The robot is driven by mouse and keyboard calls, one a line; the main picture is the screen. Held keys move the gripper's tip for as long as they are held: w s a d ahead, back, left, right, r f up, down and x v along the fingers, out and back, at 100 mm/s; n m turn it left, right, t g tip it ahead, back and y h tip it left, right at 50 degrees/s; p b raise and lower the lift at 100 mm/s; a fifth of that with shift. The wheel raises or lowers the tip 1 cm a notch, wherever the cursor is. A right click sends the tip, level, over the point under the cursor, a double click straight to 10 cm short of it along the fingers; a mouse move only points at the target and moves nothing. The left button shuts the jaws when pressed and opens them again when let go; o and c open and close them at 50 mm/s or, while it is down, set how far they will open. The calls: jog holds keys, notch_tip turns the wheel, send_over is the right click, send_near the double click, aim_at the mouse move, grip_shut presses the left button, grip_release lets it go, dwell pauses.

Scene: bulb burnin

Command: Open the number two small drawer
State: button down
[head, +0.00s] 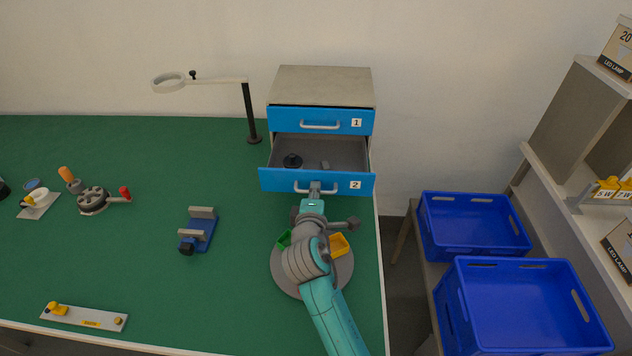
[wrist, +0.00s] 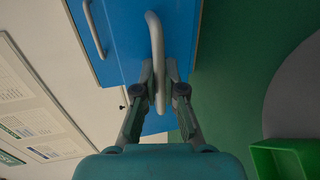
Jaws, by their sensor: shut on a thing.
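The small drawer unit (head: 322,86) stands at the back right of the green table, with a grey top and blue drawer fronts. Drawer one (head: 289,119) is shut. My gripper (head: 314,187) is at the front of drawer two. In the wrist view my gripper (wrist: 160,78) is shut on the grey bar handle (wrist: 155,38) of drawer two. The fingers hide part of the handle.
A round grey turntable (head: 286,275) with green and yellow bins lies under my arm. A blue vise (head: 198,231) and a magnifier lamp (head: 250,112) stand to the left. Blue crates (head: 472,198) are at the right, beyond the table edge.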

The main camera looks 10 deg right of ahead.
jog(key=shift+s, duration=0.25)
jog(key=c, duration=1.5)
grip_release()
jog(key=shift+a, duration=0.1)
jog(key=v, duration=1.2)
